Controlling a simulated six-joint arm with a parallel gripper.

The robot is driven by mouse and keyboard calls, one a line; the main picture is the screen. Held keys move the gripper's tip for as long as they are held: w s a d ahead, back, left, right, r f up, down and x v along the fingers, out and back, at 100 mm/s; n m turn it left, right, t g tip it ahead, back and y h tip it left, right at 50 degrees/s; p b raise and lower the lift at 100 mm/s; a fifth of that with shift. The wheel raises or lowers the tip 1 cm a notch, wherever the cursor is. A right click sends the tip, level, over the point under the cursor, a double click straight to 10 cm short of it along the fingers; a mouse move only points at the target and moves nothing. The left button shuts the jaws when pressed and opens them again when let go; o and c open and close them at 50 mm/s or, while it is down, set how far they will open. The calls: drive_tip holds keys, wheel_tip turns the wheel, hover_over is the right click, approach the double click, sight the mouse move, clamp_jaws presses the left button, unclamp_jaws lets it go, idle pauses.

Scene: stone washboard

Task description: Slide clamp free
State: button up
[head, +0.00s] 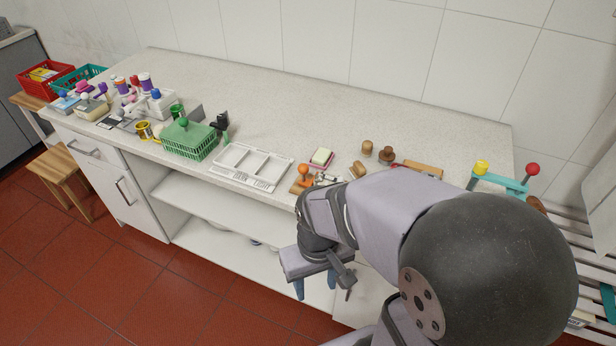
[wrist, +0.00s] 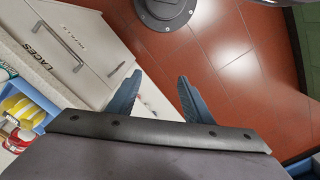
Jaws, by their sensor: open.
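My gripper (head: 316,284) hangs below the counter edge, in front of the open shelves, with its blue fingers apart. I cannot tell for sure which thing is the clamp. A small black upright thing (head: 221,122) stands on the counter beside the green basket. A teal frame with a yellow and a red ball (head: 498,181) stands at the right end. Small metal pieces (head: 325,178) lie by an orange-knobbed wooden block (head: 303,182), partly hidden by my arm. My gripper touches none of these.
The pale counter (head: 300,110) is clear along its back. A white divided tray (head: 252,166) and a green basket (head: 190,140) stand along its front. A slatted rack (head: 590,235) is at right. The wrist view shows a drawer cabinet (wrist: 70,40).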

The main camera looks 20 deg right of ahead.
drive_tip(key=shift+c, duration=0.3)
wheel_tip(320, 180, up, 7)
drive_tip(key=n+t+h+b, duration=0.1)
drive_tip(key=n+t+b, duration=0.1)
drive_tip(key=n, duration=0.9)
hover_over(303, 166)
drive_tip(key=s, duration=0.1)
drive_tip(key=shift+a+r, duration=0.2)
drive_tip(key=shift+a, duration=0.15)
drive_tip(key=shift+f, duration=0.1)
drive_tip(key=shift+w+d+f+p, duration=0.15)
drive_tip(key=shift+f+p, duration=0.25)
drive_tip(key=shift+f, duration=0.75)
drive_tip(key=shift+w+d+f+p, duration=0.1)
drive_tip(key=shift+w+f+p, duration=0.2)
drive_tip(key=shift+f, duration=0.85)
drive_tip(key=shift+w+d+f+p, duration=0.1)
drive_tip(key=shift+f+p, duration=0.35)
drive_tip(key=shift+f, duration=0.7)
